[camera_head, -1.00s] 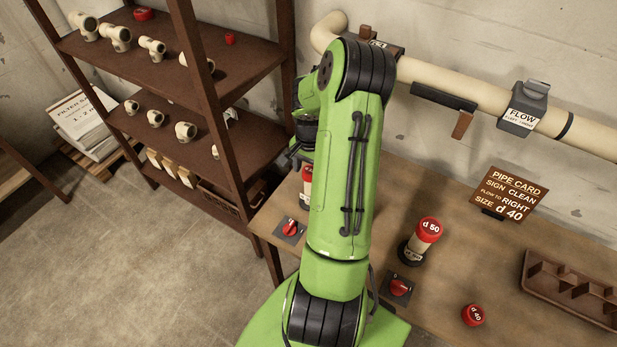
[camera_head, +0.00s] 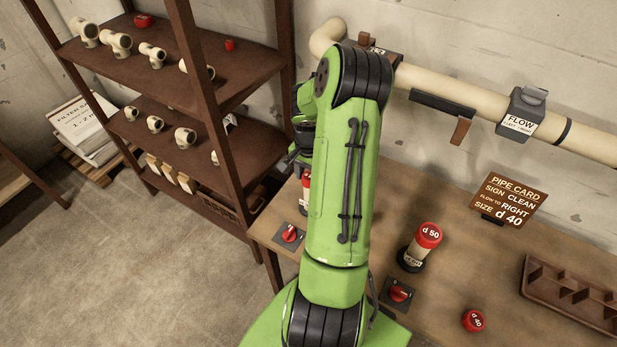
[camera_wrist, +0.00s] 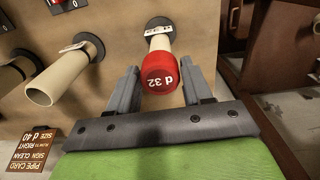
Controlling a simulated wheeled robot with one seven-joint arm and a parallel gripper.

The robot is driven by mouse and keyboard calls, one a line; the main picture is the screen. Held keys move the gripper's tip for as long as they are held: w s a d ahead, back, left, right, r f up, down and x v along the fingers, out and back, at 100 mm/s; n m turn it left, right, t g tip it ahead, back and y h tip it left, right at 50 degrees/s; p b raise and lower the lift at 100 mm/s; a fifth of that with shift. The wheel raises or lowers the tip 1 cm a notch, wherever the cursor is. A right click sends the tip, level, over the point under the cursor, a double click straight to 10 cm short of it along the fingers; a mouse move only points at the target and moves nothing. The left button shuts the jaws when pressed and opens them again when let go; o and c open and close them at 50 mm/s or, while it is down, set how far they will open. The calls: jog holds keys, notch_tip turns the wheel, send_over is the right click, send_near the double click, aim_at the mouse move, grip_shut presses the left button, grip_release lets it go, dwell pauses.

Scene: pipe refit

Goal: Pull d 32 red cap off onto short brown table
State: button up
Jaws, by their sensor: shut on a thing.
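The red d 32 cap (camera_wrist: 159,73) sits on the end of a cream pipe stub (camera_wrist: 160,42) in the wrist view. The stub stands out from a round dark base on the brown tabletop. My gripper (camera_wrist: 160,84) has one finger on each side of the cap and is shut on it. The brown table (camera_head: 455,262) runs along the wall.
A bare cream stub (camera_wrist: 58,82) stands left of the cap in the wrist view. On the table are a d 50 capped stub (camera_head: 428,236), a loose d 40 cap (camera_head: 474,320), a pipe card (camera_head: 508,200) and a divided tray (camera_head: 570,290). A shelf (camera_head: 190,85) stands left.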

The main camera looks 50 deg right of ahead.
aim_at(309, 176)
jog(key=shift+r+p, duration=1.45)
jog(key=shift+r, duration=0.6)
